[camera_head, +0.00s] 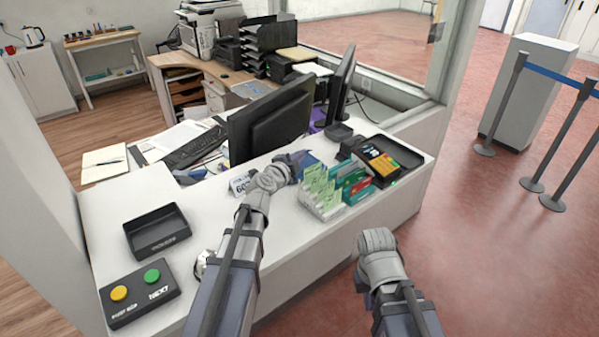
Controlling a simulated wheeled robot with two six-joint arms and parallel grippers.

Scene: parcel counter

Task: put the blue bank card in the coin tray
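A black open tray (157,231) with an unreadable label sits on the left of the white counter and looks empty; I take it for the coin tray. My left gripper (298,160) is over the counter's middle, in front of the monitor. A small blue patch (309,159), perhaps the blue bank card, shows right at its fingertips. My own wrist hides the fingers, so I cannot tell whether they grip it. My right gripper (376,238) hangs in front of the counter over the red floor, with no object seen at it; its fingers are not clear.
A leaflet rack (325,205) and a card terminal (378,163) stand right of my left gripper, with another black tray (402,153) behind. A small number sign (239,184) is left of it. A button box (139,294) is at front left. The counter between is mostly clear.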

